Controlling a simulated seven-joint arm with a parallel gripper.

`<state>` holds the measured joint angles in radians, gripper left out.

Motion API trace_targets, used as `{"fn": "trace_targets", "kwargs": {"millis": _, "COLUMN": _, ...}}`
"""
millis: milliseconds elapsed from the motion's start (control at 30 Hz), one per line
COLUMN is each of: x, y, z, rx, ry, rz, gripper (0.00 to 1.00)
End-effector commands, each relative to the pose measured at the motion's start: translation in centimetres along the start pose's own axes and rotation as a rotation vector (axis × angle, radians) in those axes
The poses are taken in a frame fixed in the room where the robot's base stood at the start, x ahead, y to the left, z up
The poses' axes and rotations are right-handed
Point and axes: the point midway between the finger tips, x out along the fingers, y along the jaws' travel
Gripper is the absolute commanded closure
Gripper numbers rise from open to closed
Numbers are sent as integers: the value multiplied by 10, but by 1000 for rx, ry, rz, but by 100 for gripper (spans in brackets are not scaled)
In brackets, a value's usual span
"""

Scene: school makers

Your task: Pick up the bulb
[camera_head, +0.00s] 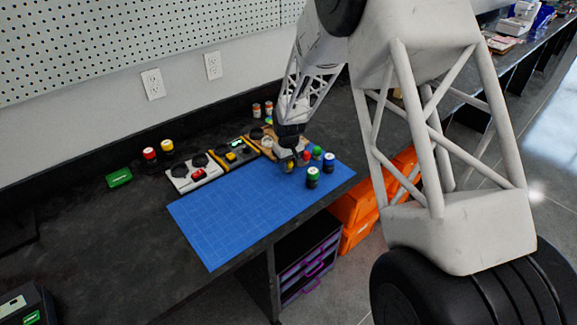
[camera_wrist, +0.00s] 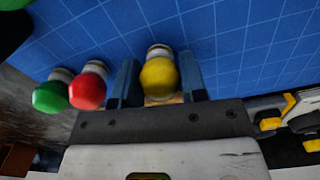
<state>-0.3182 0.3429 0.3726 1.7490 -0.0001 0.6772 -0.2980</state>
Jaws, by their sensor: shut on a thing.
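A yellow bulb (camera_wrist: 159,73) with a pale metal base sits between the two fingers of my gripper (camera_wrist: 160,88) in the wrist view. The gripper is shut on it, just above the blue gridded mat (camera_wrist: 245,40). A red bulb (camera_wrist: 88,91) and a green bulb (camera_wrist: 49,98) lie to the left of the fingers, apart from the yellow one. In the head view my gripper (camera_head: 289,152) is low over the mat's far right corner, and the yellow bulb (camera_head: 290,166) is partly hidden. The red bulb (camera_head: 306,155) and green bulb (camera_head: 317,152) are just right of it.
A white module with a red switch (camera_head: 195,175) and a black and yellow module (camera_head: 236,153) line the mat's back edge. The mat's left part is clear.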

Motion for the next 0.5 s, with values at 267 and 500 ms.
{"fn": "trace_targets", "kwargs": {"millis": 267, "x": -11, "y": 0, "z": 0, "rx": 0, "ry": 2, "rz": 1, "gripper": 84}}
{"fn": "trace_targets", "kwargs": {"millis": 500, "x": -38, "y": -1, "z": 2, "rx": 0, "ry": 1, "rz": 0, "gripper": 84}}
